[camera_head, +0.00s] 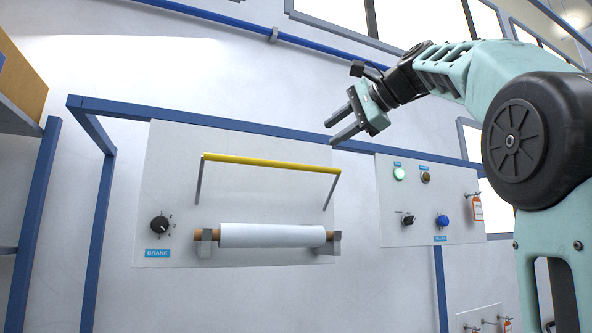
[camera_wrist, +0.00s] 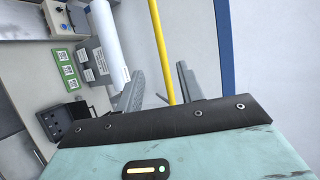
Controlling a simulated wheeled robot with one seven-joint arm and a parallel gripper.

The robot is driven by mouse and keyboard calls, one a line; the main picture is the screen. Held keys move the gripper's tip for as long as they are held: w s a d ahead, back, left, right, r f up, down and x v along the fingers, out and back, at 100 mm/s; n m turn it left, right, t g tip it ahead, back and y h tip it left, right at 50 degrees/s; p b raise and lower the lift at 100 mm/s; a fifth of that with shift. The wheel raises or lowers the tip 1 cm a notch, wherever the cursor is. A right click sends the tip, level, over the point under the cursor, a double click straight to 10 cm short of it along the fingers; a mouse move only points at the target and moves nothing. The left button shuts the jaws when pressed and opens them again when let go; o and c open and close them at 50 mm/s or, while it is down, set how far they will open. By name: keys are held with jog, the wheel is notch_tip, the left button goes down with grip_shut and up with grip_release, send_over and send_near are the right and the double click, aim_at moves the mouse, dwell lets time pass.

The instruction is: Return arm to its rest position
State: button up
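My gripper (camera_head: 337,124) is raised at the upper middle of the head view, at the end of my bent arm. Its two fingers are apart with a gap between them, and nothing is held. In the head view it appears above and right of the yellow bar on the panel. In the wrist view the two grey fingers of my gripper (camera_wrist: 158,88) are spread, and the yellow bar (camera_wrist: 160,45) shows between and beyond them. I cannot tell the distance from the fingers to the bar.
A white panel (camera_head: 165,195) carries the yellow bar (camera_head: 270,163), a white roll (camera_head: 272,235) and a BRAKE knob (camera_head: 159,224). A second panel (camera_head: 430,215) with buttons stands to the right. Blue frame posts (camera_head: 97,245) border the panels. Open space lies before the upper wall.

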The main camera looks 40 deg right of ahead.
jog(key=w+a+f+n+g+y+b, duration=0.1)
jog(key=w+a+f+n, duration=0.15)
jog(key=f, duration=0.45)
jog(key=w+a+f+n+g+y+b, duration=0.1)
jog(key=w+a+f+g, duration=0.1)
jog(key=w+a+f, duration=0.3)
jog(key=w+a+f+n+g+b, duration=0.1)
jog(key=w+a+f+b, duration=0.15)
jog(key=f, duration=0.55)
jog(key=s+a+f+n+g+b, duration=0.1)
jog(key=a+f+n+g, duration=0.15)
jog(key=a+f, duration=0.6)
jog(key=s+a+f+n+g+b, duration=0.15)
jog(key=a+f+n, duration=0.3)
jog(key=f, duration=0.75)
jog(key=s+a+f+n+g+b, duration=0.1)
jog(key=s+a+f+n+g, duration=0.15)
jog(key=s+a+f, duration=0.5)
jog(key=s+a+f+n+g+b, duration=0.1)
jog(key=s+a+f+n+g, duration=0.2)
jog(key=f, duration=0.8)
jog(key=s+f+n+h+b, duration=0.2)
jog(key=s+f+n, duration=0.6)
jog(key=s+f, duration=0.5)
jog(key=shift+s+d+f+n+h, duration=0.2)
jog(key=shift+s+f+n+h, duration=0.2)
jog(key=shift+s+h, duration=0.4)
